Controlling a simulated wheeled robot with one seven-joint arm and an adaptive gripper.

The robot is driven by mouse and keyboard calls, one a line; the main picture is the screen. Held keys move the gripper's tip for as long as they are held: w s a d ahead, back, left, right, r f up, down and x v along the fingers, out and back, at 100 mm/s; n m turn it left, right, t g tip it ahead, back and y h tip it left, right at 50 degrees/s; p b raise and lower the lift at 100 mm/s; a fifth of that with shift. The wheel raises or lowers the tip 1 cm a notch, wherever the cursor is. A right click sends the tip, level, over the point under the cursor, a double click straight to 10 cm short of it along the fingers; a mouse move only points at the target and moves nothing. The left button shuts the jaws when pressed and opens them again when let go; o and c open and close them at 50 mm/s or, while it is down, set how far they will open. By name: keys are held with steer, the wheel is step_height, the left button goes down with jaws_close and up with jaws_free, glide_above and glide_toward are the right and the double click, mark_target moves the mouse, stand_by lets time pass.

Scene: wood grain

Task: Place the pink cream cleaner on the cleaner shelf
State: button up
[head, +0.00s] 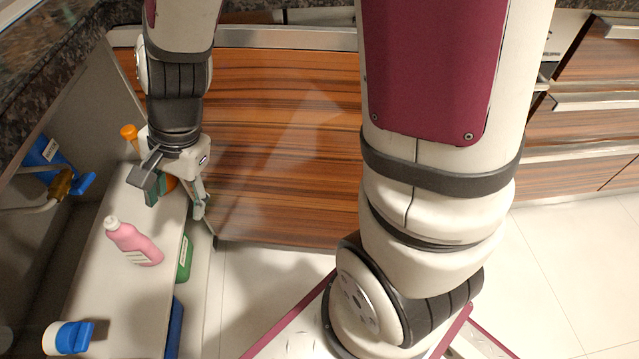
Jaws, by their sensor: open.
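The pink cream cleaner (135,246), a pink bottle with a pale cap, rests on the light grey shelf (105,295) at the left. I cannot tell for sure if it stands upright. My gripper (171,194) is open above the far part of the shelf, beyond the pink bottle and a little right of it, apart from it. A green and orange item (158,191) shows between or behind the fingers; it is partly hidden, and I cannot tell whether they touch it.
An orange-capped item (129,133) is behind my gripper. A white bottle with a blue cap (66,338) is at the near left. A green bottle (184,259) and a blue item (175,325) sit beside the shelf's right edge. A blue container (45,155) and pipe are left. Wooden drawer front (290,150) is right.

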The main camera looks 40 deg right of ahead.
steer(key=s+d+r+n+h, duration=0.1)
steer(key=s+d+r+n, duration=0.3)
steer(key=s, duration=0.4)
steer(key=s+d+r+n+g+h, duration=0.1)
steer(key=s+d+r+n, duration=0.2)
steer(key=s+r, duration=0.2)
steer(key=s+d+r+n+h, duration=0.1)
steer(key=s+d+r+n, duration=0.3)
steer(key=s, duration=0.7)
steer(key=shift+d+r+n+g, duration=0.3)
steer(key=shift+d+r+g, duration=0.05)
steer(key=shift+r+g, duration=0.05)
steer(key=shift+w, duration=0.1)
